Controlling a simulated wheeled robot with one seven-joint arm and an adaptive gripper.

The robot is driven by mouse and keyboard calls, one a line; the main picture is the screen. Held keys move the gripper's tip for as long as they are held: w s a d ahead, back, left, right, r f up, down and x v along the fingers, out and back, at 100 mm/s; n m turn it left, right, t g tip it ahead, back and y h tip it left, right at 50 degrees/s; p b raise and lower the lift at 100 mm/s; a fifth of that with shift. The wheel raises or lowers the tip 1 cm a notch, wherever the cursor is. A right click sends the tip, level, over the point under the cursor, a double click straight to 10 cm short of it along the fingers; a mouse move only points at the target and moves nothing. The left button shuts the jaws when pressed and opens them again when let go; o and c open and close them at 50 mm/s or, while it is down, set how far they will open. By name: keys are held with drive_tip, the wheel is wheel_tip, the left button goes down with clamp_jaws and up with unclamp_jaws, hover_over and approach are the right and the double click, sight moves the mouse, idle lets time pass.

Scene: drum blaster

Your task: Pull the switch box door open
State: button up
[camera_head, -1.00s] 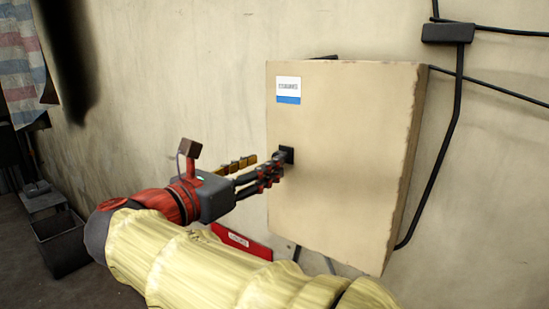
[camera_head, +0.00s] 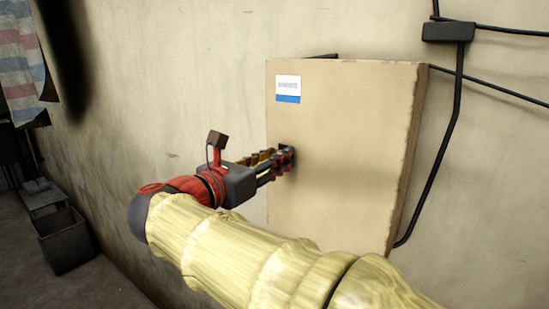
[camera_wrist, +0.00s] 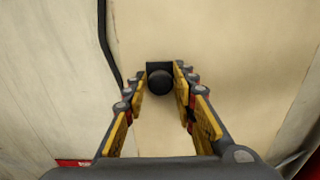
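The switch box (camera_head: 345,150) is a beige metal box on the wall, and its front door looks closed. A small black knob on a dark plate sits near the door's left edge; it shows best in the wrist view (camera_wrist: 160,83). My gripper (camera_head: 284,160) is at the knob. In the wrist view its fingers (camera_wrist: 160,75) stand on either side of the knob, with a narrow gap on each side. The gripper is open. In the head view the fingers hide most of the knob.
A black cable (camera_head: 440,150) runs down the wall right of the box from a small junction box (camera_head: 448,32). A dark bin (camera_head: 66,240) stands on the floor at left. The wall left of the box is clear.

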drive_tip(key=c, duration=0.6)
clamp_jaws()
